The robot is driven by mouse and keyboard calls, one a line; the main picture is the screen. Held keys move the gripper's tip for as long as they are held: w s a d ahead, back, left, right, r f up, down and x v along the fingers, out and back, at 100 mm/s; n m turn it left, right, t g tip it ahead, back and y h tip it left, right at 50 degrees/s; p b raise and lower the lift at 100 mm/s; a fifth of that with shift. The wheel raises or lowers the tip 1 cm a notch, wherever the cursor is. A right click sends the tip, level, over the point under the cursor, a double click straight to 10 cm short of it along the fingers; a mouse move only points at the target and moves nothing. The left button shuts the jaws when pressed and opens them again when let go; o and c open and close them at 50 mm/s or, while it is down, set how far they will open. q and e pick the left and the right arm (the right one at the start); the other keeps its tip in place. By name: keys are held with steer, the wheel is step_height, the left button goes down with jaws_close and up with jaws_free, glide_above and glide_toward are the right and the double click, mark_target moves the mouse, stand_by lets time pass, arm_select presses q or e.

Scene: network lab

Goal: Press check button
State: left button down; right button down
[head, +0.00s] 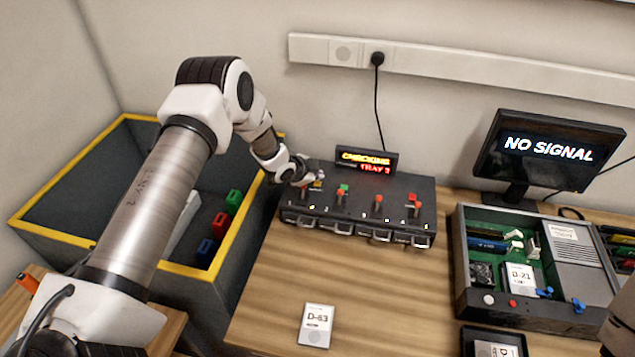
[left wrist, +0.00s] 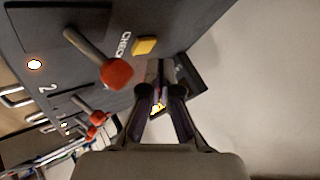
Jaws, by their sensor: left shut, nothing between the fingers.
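The check button is a small yellow block (left wrist: 145,46) beside the word CHECK on the dark control box (head: 392,186). My left gripper (head: 306,182) reaches over the box's back left corner. In the left wrist view its fingertips (left wrist: 160,92) are together and empty, close to the yellow button, which shows uncovered there. I cannot tell whether they touch it. The sign (head: 366,161) on the box reads CHECKING TRAY 2. My right gripper is not in view.
Levers with coloured knobs, one red (left wrist: 117,73), stand on the box near the button. A yellow-rimmed bin (head: 60,238) is at left. An opened device (head: 462,262) and a NO SIGNAL monitor (head: 548,150) are at right. The wooden table (head: 270,290) is mostly clear in front.

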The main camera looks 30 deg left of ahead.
mark_target(316, 184)
arm_select(q)
steer(key=shift+r+p, duration=1.65)
steer(key=shift+r, duration=0.9)
steer(key=shift+f, duration=0.15)
